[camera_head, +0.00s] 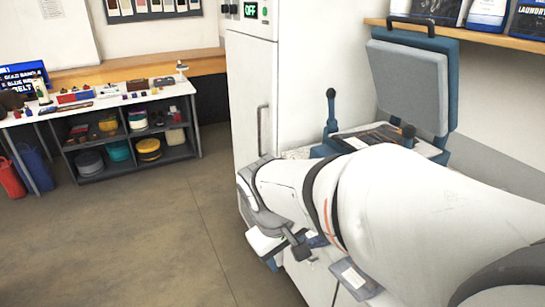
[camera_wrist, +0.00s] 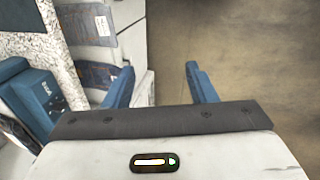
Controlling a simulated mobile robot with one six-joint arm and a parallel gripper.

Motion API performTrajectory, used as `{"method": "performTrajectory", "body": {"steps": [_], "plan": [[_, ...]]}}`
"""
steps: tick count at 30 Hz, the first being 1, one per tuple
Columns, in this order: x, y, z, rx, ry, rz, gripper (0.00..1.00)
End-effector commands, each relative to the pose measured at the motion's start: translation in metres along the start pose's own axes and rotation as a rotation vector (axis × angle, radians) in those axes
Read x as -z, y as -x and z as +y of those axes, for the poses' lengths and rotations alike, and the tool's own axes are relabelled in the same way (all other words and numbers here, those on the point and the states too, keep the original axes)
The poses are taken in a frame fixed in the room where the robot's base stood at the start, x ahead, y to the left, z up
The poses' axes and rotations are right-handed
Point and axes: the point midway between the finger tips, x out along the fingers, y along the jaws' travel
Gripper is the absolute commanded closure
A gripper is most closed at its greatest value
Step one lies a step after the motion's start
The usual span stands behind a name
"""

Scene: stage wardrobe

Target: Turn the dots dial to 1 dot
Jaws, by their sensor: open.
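I cannot make out a dots dial with certainty in either view. The heat press (camera_head: 408,85) has a raised grey plate, blue frame and black-knobbed lever, and stands on the speckled counter. In the wrist view a blue block (camera_wrist: 38,92) with small white marks and a dark part on its side sits at the left, but its marks are too small to read. My gripper (camera_wrist: 158,76) is open and empty, its two blue fingers apart, beside the counter edge and above the floor. In the head view my white arm hides part of the counter and the press base.
A tall white cabinet (camera_head: 264,105) with a display reading OFF stands behind my arm. A wooden shelf (camera_head: 470,34) with packages is at upper right. A white table (camera_head: 100,100) with small items and shelving stands at left. The floor (camera_head: 140,230) between is clear.

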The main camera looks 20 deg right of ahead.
Motion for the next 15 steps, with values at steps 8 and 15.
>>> {"method": "performTrajectory", "body": {"steps": [8,15], "plan": [[0.039,-0.043,0.097,-0.316,0.394,-0.387,0.49],[0.094,-0.081,0.173,-0.567,0.742,-0.705,0.49]]}}
